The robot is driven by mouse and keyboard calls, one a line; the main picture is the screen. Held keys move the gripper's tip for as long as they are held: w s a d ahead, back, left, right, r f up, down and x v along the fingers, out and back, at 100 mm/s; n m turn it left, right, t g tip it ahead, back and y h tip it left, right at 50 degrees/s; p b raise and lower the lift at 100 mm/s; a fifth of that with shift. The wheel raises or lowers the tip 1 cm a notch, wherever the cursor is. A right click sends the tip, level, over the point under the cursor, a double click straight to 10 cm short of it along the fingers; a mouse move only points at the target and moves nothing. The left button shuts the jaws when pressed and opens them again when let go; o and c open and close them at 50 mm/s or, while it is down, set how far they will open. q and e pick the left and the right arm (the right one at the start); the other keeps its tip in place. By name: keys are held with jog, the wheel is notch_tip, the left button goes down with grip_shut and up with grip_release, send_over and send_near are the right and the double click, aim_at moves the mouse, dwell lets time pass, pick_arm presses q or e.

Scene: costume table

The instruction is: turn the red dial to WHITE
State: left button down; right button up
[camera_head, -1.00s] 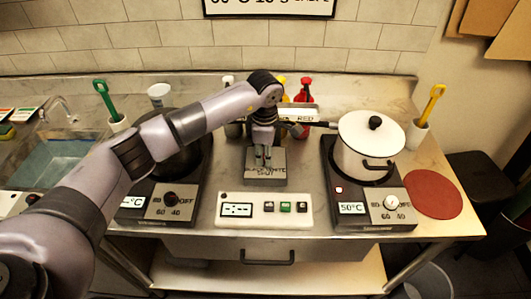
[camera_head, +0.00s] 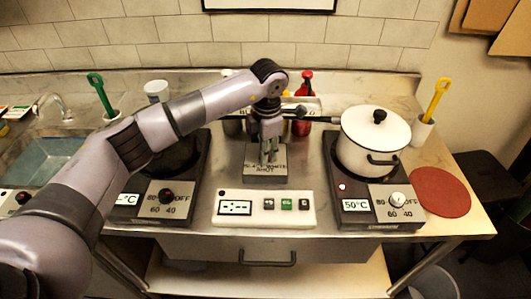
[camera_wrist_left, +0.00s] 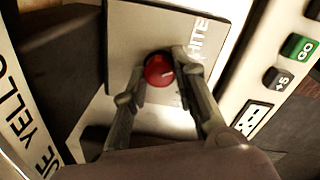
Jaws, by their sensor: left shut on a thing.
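The red dial (camera_wrist_left: 158,70) sits on a grey panel (camera_wrist_left: 130,50) in the left wrist view, with the word WHITE (camera_wrist_left: 197,40) printed to its right. A pale mark shows on the dial's face; I cannot tell exactly which label it points to. My left gripper (camera_wrist_left: 160,82) has a finger on either side of the dial and is shut on it. In the head view my left gripper (camera_head: 268,156) points down onto the grey box (camera_head: 265,179) marked SPOT, behind the white control panel, and hides the dial. My right gripper is not in view.
The white control panel (camera_head: 235,219) with several buttons lies in front of the box. Hot plates stand on both sides; the right one carries a white lidded pot (camera_head: 365,155). Bottles, including a red one (camera_head: 302,125), stand behind. A red round mat (camera_head: 440,192) lies at right.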

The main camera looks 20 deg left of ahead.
pick_arm(q)
jog(key=shift+n+b, duration=0.45)
jog(key=shift+n, duration=0.65)
jog(key=c, duration=1.3)
grip_release()
jog(key=shift+r, duration=0.15)
notch_tip(320, 180, up, 12)
jog(key=shift+s+d, duration=0.2)
jog(key=shift+d, duration=0.15)
jog(key=shift+f, duration=0.25)
